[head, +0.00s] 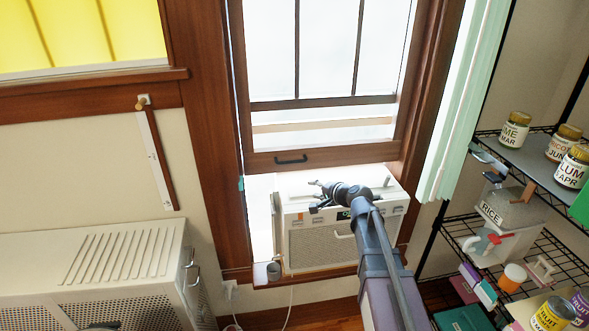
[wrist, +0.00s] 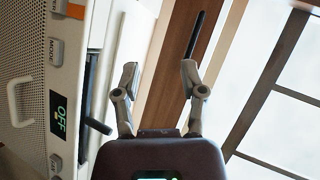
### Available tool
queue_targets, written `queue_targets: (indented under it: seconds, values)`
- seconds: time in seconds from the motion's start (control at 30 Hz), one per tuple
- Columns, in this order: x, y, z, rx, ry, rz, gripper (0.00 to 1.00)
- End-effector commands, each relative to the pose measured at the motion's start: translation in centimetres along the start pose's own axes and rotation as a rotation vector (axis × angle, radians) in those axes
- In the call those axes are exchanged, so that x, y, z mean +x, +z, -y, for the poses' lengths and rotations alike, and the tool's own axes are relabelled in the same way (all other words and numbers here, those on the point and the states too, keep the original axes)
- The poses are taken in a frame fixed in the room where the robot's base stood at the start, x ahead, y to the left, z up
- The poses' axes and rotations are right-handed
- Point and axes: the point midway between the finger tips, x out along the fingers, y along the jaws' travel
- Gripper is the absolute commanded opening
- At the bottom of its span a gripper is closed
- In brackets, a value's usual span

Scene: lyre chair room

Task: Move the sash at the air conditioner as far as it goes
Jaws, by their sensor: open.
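The window sash (head: 345,154) is a brown wooden frame with clear panes and thin dark bars. Its bottom rail is just above the top of the white air conditioner (head: 300,246), which stands on the sill. A dark bar handle (head: 291,160) is on the bottom rail. My gripper (head: 314,196) is open and empty in front of the air conditioner's top, below the handle in the head view. In the wrist view, the open fingers (wrist: 160,75) point toward the rail (wrist: 205,62). The handle (wrist: 197,35) is beyond the right fingertip, apart from it.
The air conditioner's front with its OFF display (wrist: 60,118) is close on the left in the wrist view. A pale green curtain (head: 462,110) hangs right of the window. A wire shelf (head: 470,226) with jars is at right. A white slotted cabinet (head: 120,262) is at lower left.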

Motion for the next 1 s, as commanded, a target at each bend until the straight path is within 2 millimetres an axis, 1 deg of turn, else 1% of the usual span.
queue_targets:
  seconds: [0.03, 0.1, 0.2, 0.3, 0.43, 0.77, 0.87, 1.0]
  values:
    - [1.1, -0.9, 0.4, 0.048, -0.045, -0.024, 0.54]
    - [1.9, -1.9, 1.3, 0.116, -0.104, -0.056, 0.54]
    - [2.5, -3.1, 2.3, 0.194, -0.167, -0.091, 0.54]
    - [2.8, -3.8, 2.8, 0.245, -0.204, -0.112, 0.54]
    - [2.9, -4.1, 3.1, 0.268, -0.222, -0.122, 0.54]
    - [2.9, -4.1, 3.1, 0.267, -0.220, -0.122, 0.54]
    - [3.1, -4.1, 3.1, 0.266, -0.220, -0.121, 0.54]
    - [4.0, -4.3, 3.3, 0.265, -0.220, -0.121, 0.54]
